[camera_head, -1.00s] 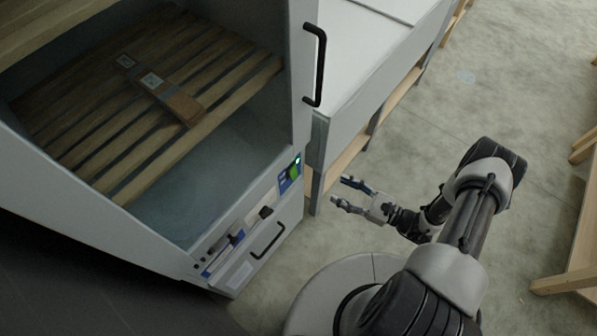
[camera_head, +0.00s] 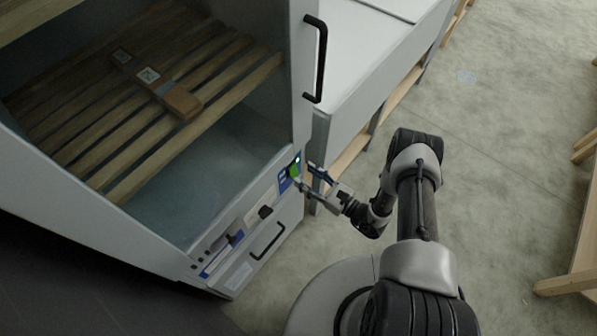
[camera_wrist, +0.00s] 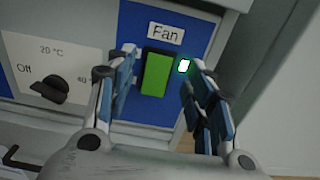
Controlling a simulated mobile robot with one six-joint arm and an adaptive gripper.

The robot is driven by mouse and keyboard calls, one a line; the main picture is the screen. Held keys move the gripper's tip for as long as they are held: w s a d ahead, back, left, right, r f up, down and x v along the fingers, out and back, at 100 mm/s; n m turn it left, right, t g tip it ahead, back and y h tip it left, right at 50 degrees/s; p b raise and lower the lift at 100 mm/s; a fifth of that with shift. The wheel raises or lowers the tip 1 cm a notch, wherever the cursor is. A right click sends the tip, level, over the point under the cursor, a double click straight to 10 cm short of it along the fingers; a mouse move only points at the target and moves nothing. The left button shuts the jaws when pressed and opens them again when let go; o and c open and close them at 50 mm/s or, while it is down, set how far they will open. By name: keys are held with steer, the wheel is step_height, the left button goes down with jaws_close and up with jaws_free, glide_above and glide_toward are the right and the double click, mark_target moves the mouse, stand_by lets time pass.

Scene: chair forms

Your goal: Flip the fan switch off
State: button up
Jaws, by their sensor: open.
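The fan switch is a green rocker (camera_wrist: 155,74) on a blue panel under a "Fan" label (camera_wrist: 165,33) in the wrist view. A small lamp (camera_wrist: 184,66) glows beside it on the right. In the head view the green switch (camera_head: 294,171) is at the right end of the cabinet's control strip. My gripper (camera_wrist: 158,68) is open and empty, its two fingers on either side of the switch in the wrist view. In the head view my gripper (camera_head: 302,177) is close in front of the panel. I cannot tell whether a fingertip touches it.
A black dial (camera_wrist: 50,88) with temperature marks is left of the fan panel. A drawer handle (camera_head: 268,241) sits below the strip, and a black door handle (camera_head: 316,58) above. A slatted shelf holds a wooden block (camera_head: 178,101).

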mark_target(294, 169)
steer(key=shift+x, duration=2.05)
steer(key=shift+c, duration=0.3)
steer(key=c, duration=1)
steer(key=f+t+y+b, duration=0.1)
steer(key=b, duration=0.3)
steer(key=shift+s+d+f, duration=0.1)
steer(key=shift+s+d+t+y+b, duration=0.1)
steer(key=shift+t+y+b, duration=0.4)
steer(key=shift+y+b, duration=0.15)
steer(key=shift+d+t+y, duration=0.15)
steer(key=shift+t+y, duration=0.35)
steer(key=shift+y, duration=0.15)
